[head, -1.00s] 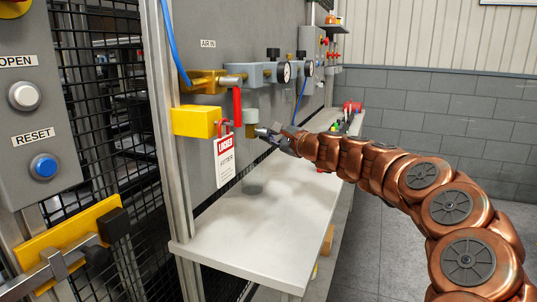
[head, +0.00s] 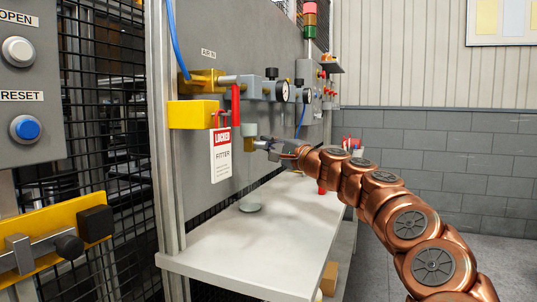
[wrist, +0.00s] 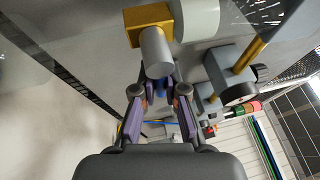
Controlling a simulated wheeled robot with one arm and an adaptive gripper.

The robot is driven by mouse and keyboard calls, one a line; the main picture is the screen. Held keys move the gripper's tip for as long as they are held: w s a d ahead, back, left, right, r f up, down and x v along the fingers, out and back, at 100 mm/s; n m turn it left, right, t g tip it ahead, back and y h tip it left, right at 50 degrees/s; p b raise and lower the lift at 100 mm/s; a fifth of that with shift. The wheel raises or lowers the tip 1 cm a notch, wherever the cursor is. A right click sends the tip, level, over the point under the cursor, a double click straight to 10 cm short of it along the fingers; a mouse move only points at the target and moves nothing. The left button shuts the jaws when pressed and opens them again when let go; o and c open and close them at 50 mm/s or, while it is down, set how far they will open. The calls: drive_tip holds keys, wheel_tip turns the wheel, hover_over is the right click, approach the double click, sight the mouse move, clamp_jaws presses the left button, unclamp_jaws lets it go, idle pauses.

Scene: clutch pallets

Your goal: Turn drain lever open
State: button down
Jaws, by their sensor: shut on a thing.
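The drain valve (head: 248,145) is a small brass block under the pale filter bowl (head: 249,128) on the grey panel. Its lever (head: 261,144) is a short grey cylinder that sticks out to the right, towards my gripper (head: 268,146). In the wrist view the brass block (wrist: 148,22) is at the top, and the grey lever (wrist: 157,52) points down from it between my gripper's fingertips (wrist: 160,90). My gripper is shut on the lever. The fingers and the lever's end partly hide the contact.
A red valve handle (head: 236,105) hangs close to the left, beside a yellow lockout box (head: 192,114) with a LOCKED tag (head: 222,160). Gauges (head: 282,93) sit above right. A pale bench (head: 225,245) below holds a small round dish (head: 250,207).

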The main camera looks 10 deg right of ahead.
idle(0.5)
drive_tip(key=c, duration=1.2)
unclamp_jaws()
drive_tip(key=v, duration=1.2)
